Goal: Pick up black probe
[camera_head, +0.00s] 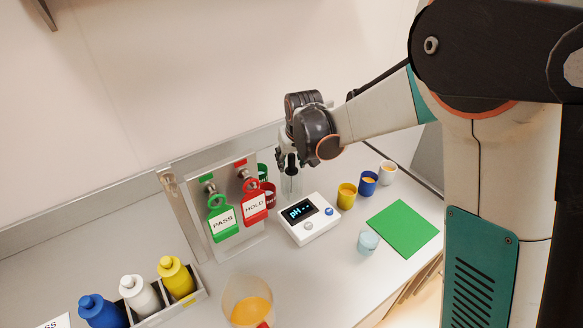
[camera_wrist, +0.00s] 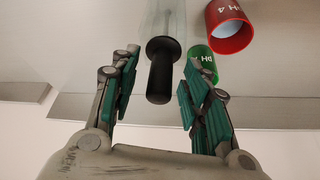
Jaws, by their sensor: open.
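The black probe (camera_wrist: 160,78) shows in the wrist view as a dark rod with a wider round collar. Its collar end meets a clear tube-like piece (camera_wrist: 166,18). In the head view the probe (camera_head: 291,164) hangs upright below my gripper, above a clear holder (camera_head: 290,186) behind the pH meter. My gripper (camera_wrist: 159,62) is open, with a green-padded finger on each side of the probe and a visible gap to both. In the head view my gripper (camera_head: 287,157) is partly hidden by its own wrist.
A red cup (camera_wrist: 230,27) and a green cup (camera_wrist: 202,62) stand close to the right finger. The pH meter (camera_head: 309,220) is in front of the holder. PASS (camera_head: 222,220) and HOLD (camera_head: 254,203) tags hang at left. Yellow (camera_head: 346,196) and blue (camera_head: 368,184) cups stand right.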

